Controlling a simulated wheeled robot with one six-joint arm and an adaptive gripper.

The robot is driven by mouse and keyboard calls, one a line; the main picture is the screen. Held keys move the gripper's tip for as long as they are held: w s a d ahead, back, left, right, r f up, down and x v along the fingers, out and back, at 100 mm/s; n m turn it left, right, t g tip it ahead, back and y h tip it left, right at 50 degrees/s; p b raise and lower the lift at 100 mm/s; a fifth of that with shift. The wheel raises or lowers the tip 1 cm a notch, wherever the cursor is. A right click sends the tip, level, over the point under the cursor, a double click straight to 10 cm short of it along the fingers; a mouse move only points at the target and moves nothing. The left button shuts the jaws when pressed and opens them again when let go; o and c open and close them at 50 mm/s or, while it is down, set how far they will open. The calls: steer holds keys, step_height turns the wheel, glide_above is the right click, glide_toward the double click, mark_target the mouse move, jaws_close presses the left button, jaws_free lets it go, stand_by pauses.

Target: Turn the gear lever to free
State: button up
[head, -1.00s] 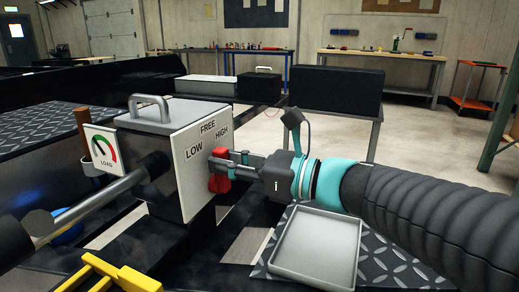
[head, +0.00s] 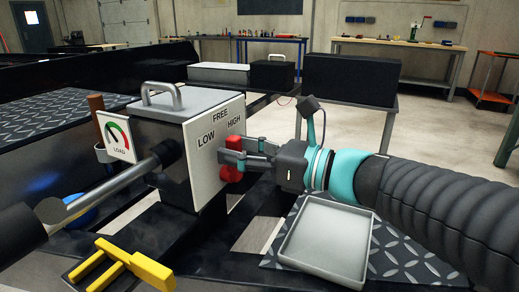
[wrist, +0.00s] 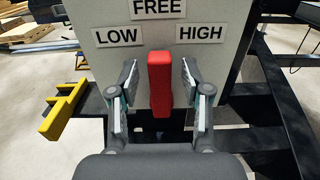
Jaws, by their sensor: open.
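The red gear lever (head: 232,173) is on the front of a grey gearbox (head: 175,178) with a white face plate (head: 209,190) marked LOW, FREE and HIGH. In the wrist view the lever (wrist: 160,88) is upright, below FREE and between the LOW and HIGH labels. My gripper (head: 246,152) is at the face plate, around the lever. In the wrist view my open gripper (wrist: 160,64) has one finger on each side of the lever, with a gap on both sides.
A load gauge (head: 118,136) and a metal shaft (head: 120,189) are left of the gearbox. A yellow bracket (head: 128,264) is in front. A grey tray (head: 326,243) lies on tread plate below my arm. Dark frame beams surround the gearbox; benches stand behind.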

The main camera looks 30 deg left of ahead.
steer(key=shift+d, duration=0.15)
steer(key=d, duration=1.1)
steer(key=shift+d, duration=0.35)
